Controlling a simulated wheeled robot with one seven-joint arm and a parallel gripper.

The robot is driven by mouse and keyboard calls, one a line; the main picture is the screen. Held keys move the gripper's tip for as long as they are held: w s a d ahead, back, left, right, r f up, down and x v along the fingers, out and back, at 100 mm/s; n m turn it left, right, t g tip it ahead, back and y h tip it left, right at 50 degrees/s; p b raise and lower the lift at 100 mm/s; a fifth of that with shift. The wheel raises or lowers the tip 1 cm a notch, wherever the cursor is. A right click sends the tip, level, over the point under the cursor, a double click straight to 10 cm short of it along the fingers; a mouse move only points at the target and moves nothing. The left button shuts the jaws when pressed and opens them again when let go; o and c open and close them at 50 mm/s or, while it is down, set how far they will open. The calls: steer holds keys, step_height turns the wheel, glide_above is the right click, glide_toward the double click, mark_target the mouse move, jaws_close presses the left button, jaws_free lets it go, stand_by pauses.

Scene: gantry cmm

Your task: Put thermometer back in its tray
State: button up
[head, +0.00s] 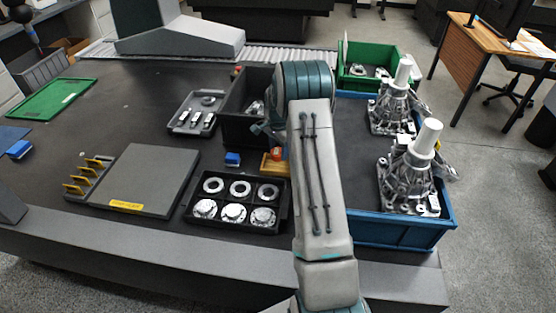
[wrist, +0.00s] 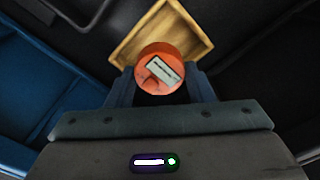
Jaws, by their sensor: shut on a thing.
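The thermometer (wrist: 160,70) is a round orange-red thing with a small pale display. In the wrist view it sits between the fingers of my gripper (wrist: 161,88), which is shut on it. A small wooden tray (wrist: 190,27) with a raised rim lies just beyond and partly beneath the thermometer. I cannot tell whether the thermometer touches the tray. In the head view the tray (head: 268,165) shows as a yellow-brown edge left of my arm, with a bit of the orange thermometer (head: 277,153) at it. My arm hides the rest.
A black tray of round metal parts (head: 237,228) lies in front of the wooden tray. A black bin (head: 235,125) stands behind it. A blue crate (head: 400,231) with castings is at right. A blue block (head: 232,159) is at left.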

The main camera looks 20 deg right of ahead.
mark_target(278, 158)
steer(key=shift+f, duration=2.35)
steer(key=shift+f, duration=0.2)
steer(key=o, duration=0.8)
steer(key=shift+r, duration=0.15)
